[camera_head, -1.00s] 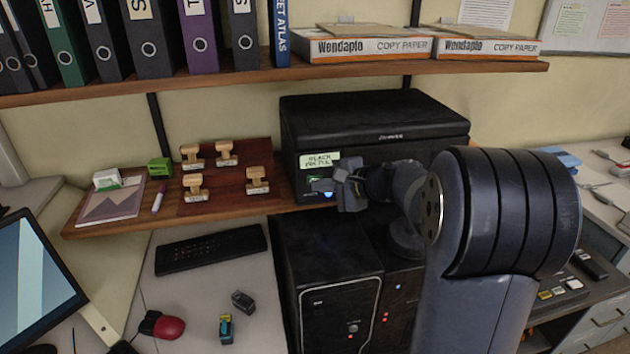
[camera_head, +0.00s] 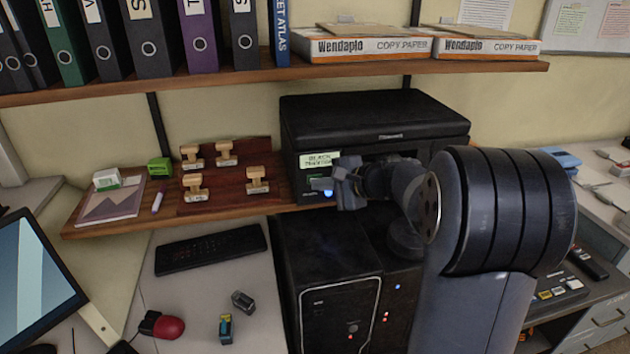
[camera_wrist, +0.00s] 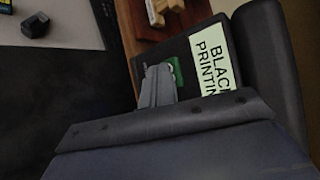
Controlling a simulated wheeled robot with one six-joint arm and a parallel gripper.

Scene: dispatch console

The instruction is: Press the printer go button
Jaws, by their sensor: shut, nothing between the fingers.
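The black printer (camera_head: 375,115) stands on the shelf, with a pale label (camera_head: 320,159) reading "BLACK PRINTING" on its front; the label also shows in the wrist view (camera_wrist: 213,62). A green button (camera_wrist: 175,70) sits beside the label in the wrist view, partly behind my fingers. A blue light (camera_head: 328,193) glows below it in the head view. My gripper (camera_head: 325,184) is shut and empty, its tips at the printer's front by the green button. In the wrist view the fingertips (camera_wrist: 158,70) overlap the button's edge; I cannot tell whether they touch it.
Wooden stamps (camera_head: 195,187) stand on a board left of the printer. A black computer tower (camera_head: 335,290) stands below my arm. The binder shelf (camera_head: 200,84) runs above.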

